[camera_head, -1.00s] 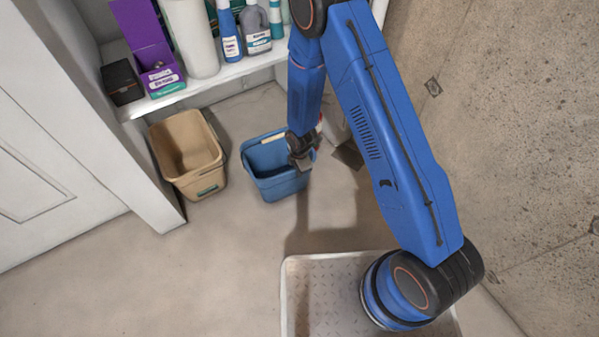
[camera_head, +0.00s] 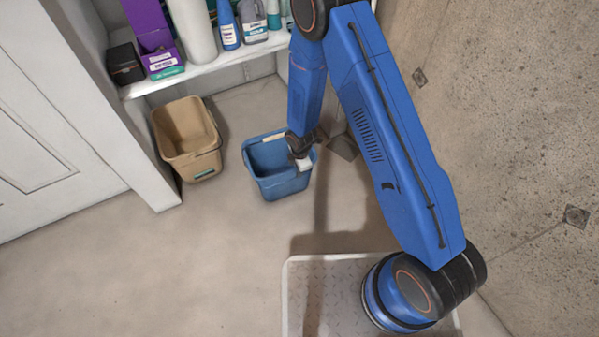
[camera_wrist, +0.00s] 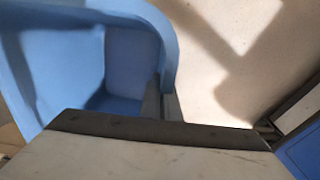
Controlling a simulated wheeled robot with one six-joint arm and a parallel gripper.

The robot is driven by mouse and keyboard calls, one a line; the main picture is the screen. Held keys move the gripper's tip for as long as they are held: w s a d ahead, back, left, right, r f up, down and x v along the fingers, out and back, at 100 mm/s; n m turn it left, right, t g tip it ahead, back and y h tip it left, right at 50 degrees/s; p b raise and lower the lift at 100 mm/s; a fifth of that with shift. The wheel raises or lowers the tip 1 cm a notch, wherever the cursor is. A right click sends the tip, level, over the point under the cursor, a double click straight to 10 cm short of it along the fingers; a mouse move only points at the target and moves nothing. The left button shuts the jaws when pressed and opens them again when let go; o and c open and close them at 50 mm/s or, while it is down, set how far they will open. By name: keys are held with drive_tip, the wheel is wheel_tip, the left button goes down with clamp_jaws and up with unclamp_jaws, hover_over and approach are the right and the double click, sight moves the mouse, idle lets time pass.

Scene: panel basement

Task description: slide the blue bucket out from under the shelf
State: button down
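The blue bucket (camera_head: 272,182) stands upright on the floor in front of the shelf unit, to the right of a tan bin. In the head view it shows clear of the shelf board (camera_head: 205,82). My gripper (camera_head: 302,158) is at the bucket's right rim. In the wrist view, the fingers (camera_wrist: 161,106) of my gripper lie on either side of the rim of the blue bucket (camera_wrist: 132,55), closed on it. Part of the far right rim is hidden behind my wrist.
The tan bin (camera_head: 186,140) stands left of the bucket, with a gap between them. Cleaning bottles (camera_head: 228,25) and a purple box (camera_head: 150,35) sit on the shelf. A concrete wall (camera_head: 520,110) is at right. Floor (camera_head: 180,260) at front left is clear.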

drive_tip(key=shift+s+d, duration=0.1)
drive_tip(key=shift+s, duration=0.05)
drive_tip(key=c, duration=1.9)
unclamp_jaws()
drive_tip(key=shift+c, duration=0.2)
wheel_tip(320, 180, up, 17)
drive_tip(key=s, duration=0.1)
drive_tip(key=shift+s+d+r, duration=0.15)
drive_tip(key=shift+d+r, duration=0.05)
drive_tip(key=shift+d, duration=0.05)
